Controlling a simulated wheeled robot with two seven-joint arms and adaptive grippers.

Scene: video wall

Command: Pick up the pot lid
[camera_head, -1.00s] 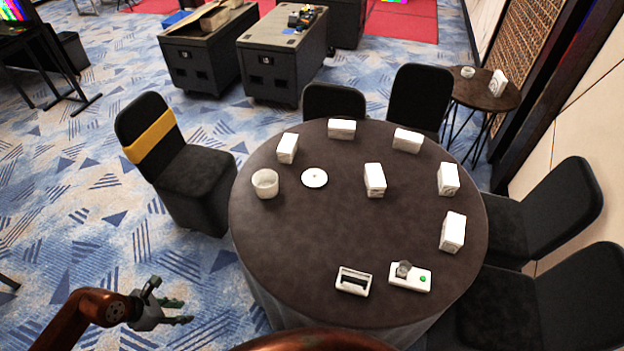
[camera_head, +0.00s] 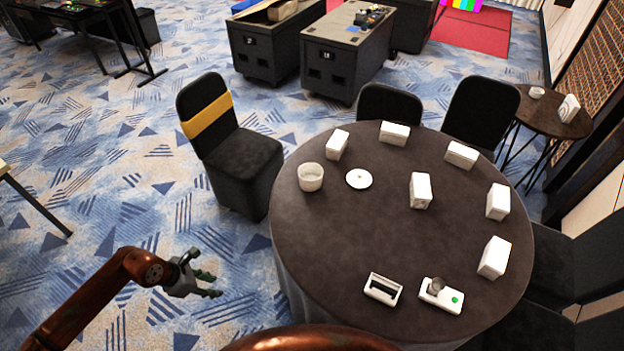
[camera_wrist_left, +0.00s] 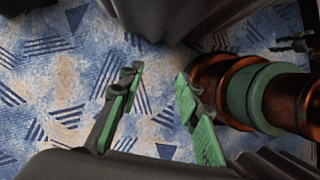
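The pot lid (camera_head: 359,179) is a small white disc with a dark spot at its centre. It lies flat near the far left part of the round dark table (camera_head: 330,240). A white pot (camera_head: 310,177) stands just left of it, apart from it. My left gripper (camera_head: 212,285) is left of the table, over the carpet, well short of the lid. In the left wrist view my left gripper (camera_wrist_left: 155,105) shows its green-padded fingers spread apart with nothing between them. My right gripper cannot be made out.
Several white boxes (camera_head: 421,190) stand around the tabletop. A white frame-like holder (camera_head: 383,289) and a white device with a green button (camera_head: 441,296) lie near the front edge. A black chair with a yellow band (camera_head: 228,150) stands left of the table. The middle of the tabletop is clear.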

